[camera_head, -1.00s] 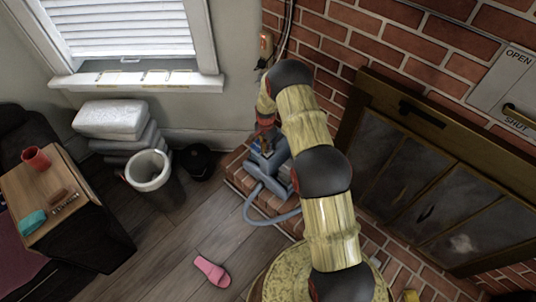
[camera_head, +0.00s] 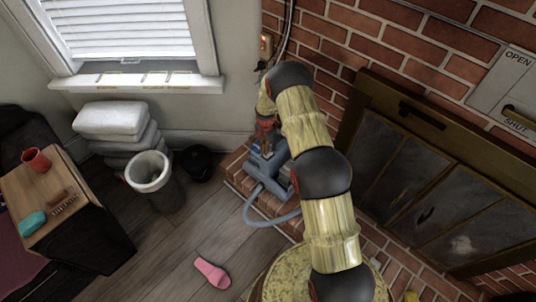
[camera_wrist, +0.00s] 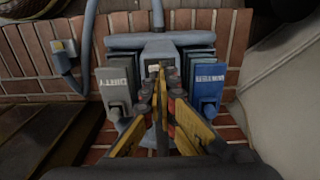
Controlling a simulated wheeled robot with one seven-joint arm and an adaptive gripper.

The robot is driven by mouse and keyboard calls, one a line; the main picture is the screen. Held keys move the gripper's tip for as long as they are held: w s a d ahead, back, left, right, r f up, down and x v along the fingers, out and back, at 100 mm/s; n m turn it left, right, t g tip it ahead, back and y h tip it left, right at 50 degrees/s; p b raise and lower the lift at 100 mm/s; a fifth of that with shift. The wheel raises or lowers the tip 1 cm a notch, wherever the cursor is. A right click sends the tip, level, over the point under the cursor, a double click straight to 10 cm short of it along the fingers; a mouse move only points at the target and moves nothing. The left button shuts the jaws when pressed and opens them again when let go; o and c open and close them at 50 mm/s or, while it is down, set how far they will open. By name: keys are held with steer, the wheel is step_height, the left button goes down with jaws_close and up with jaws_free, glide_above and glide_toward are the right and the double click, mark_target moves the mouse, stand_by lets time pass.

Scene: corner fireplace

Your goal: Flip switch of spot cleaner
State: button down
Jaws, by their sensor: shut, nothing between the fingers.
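The spot cleaner (camera_head: 270,168) stands on the brick hearth, a blue-grey machine with a hose, partly hidden behind my arm. In the wrist view the spot cleaner (camera_wrist: 157,43) shows from above, with a grey tank marked "DIRTY" (camera_wrist: 115,86) on the left and a blue tank (camera_wrist: 208,84) on the right. My gripper (camera_wrist: 160,72) is shut and empty, its fingertips over the middle of the machine between the two tanks. I cannot tell if the tips touch it. The switch is not clearly visible; the fingers may cover it. In the head view my gripper (camera_head: 266,132) is just above the machine.
The brick hearth (camera_head: 240,181) surrounds the machine's base. A fireplace (camera_head: 420,180) is to the right. A trash bin (camera_head: 152,176), a black pot-like object (camera_head: 197,162) and stacked cushions (camera_head: 112,120) stand left. A pink slipper (camera_head: 212,273) lies on the open wooden floor.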

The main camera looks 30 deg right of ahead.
steer(key=shift+f+b, duration=0.75)
steer(key=shift+f, duration=0.4)
stand_by(0.9)
steer(key=shift+r+p, duration=1.85)
steer(key=shift+r, duration=1.7)
